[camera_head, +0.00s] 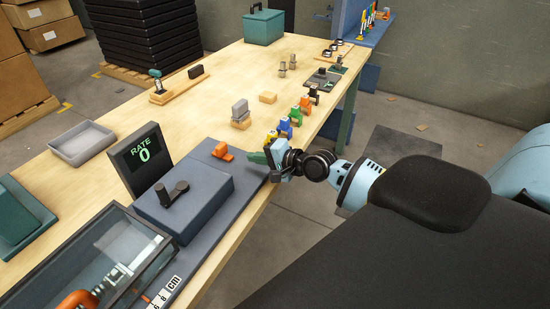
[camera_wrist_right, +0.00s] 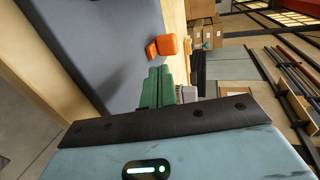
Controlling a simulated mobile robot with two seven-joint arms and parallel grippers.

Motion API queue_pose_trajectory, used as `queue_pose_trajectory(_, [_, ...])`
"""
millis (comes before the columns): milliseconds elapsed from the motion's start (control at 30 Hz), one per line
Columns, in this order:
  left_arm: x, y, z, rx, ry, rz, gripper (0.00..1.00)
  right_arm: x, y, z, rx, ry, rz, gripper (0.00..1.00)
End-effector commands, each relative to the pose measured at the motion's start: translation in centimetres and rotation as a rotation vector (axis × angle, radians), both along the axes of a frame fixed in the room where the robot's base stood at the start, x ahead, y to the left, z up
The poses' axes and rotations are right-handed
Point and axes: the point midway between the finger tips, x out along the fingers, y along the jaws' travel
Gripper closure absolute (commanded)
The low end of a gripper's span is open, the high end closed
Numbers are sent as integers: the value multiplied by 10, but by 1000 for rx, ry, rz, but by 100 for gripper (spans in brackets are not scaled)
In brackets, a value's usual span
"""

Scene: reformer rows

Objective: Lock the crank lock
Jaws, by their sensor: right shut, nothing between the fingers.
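The dark crank (camera_head: 173,192) sits on top of a blue-grey box (camera_head: 190,208) with a "RATE 0" display behind it. A small orange lock piece (camera_head: 223,152) sits on the grey base plate just beyond the box; in the right wrist view the orange piece (camera_wrist_right: 167,45) lies ahead of the fingertips. My right gripper (camera_head: 261,157) hovers at the table's right edge, to the right of the orange piece and apart from it. Its green fingers (camera_wrist_right: 156,88) are shut together and empty. My left gripper is not in view.
A glass-covered case (camera_head: 110,255) stands at the near left. A grey tray (camera_head: 82,143) lies at the left of the table. Several small coloured pieces (camera_head: 296,118) stand in a row along the right edge, close beyond my right gripper.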

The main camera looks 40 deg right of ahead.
Motion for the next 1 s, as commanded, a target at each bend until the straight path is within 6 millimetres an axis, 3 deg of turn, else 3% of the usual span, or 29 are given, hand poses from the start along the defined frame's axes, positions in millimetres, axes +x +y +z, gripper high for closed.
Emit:
queue_pose_trajectory(200, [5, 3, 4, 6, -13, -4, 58, -28, -13, 9, -2, 1, -1, 100])
queue_pose_trajectory(400, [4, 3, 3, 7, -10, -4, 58, -41, -18, 13, 0, 1, 0, 100])
queue_pose_trajectory(1000, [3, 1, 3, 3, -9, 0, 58, -44, -19, 15, 0, 1, 0, 100])
